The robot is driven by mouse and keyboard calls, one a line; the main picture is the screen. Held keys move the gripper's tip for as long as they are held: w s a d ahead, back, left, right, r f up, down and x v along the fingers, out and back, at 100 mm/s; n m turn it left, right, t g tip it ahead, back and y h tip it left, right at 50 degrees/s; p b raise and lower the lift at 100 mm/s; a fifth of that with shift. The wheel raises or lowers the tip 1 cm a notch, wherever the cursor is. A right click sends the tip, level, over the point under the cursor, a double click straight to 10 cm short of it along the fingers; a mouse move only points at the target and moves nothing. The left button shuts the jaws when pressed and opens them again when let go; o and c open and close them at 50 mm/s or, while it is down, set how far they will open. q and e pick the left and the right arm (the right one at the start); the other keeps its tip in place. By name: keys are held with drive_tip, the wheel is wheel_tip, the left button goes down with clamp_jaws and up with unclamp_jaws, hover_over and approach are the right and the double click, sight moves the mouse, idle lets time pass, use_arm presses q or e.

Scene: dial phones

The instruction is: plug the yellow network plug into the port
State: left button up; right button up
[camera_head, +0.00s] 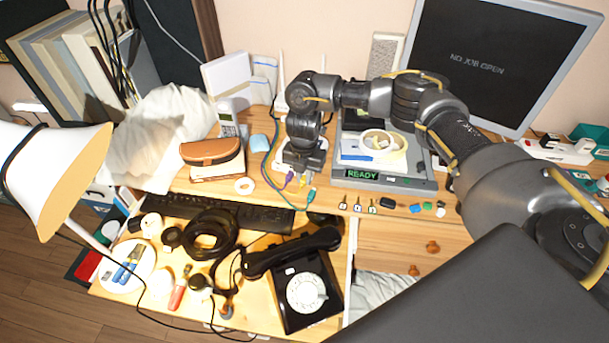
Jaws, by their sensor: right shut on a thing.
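My right gripper (301,168) reaches in from the right and points down near the middle of the desk's raised shelf. It is shut on the yellow network plug (303,181), which shows as a small yellow bit at its fingertips. A purple plug (289,177) and a teal plug (311,194) are close beside it, with cables trailing off. A white device lies partly behind the gripper; its port is hidden, so I cannot tell whether the yellow plug touches it. My left gripper is not in view.
A brown case (211,151) and a handset (228,122) are left. A keyboard (250,216) and black dial phone (302,289) lie below. A monitor (490,60) stands behind.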

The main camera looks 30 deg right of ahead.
drive_tip(key=shift+s+a, duration=0.1)
drive_tip(key=shift+a, duration=0.05)
drive_tip(key=shift+s+a+p, duration=0.55)
drive_tip(key=shift+a+p, duration=0.05)
drive_tip(key=shift+p, duration=0.25)
drive_tip(key=shift+s+a, duration=0.15)
drive_tip(key=shift+r+p, duration=2.05)
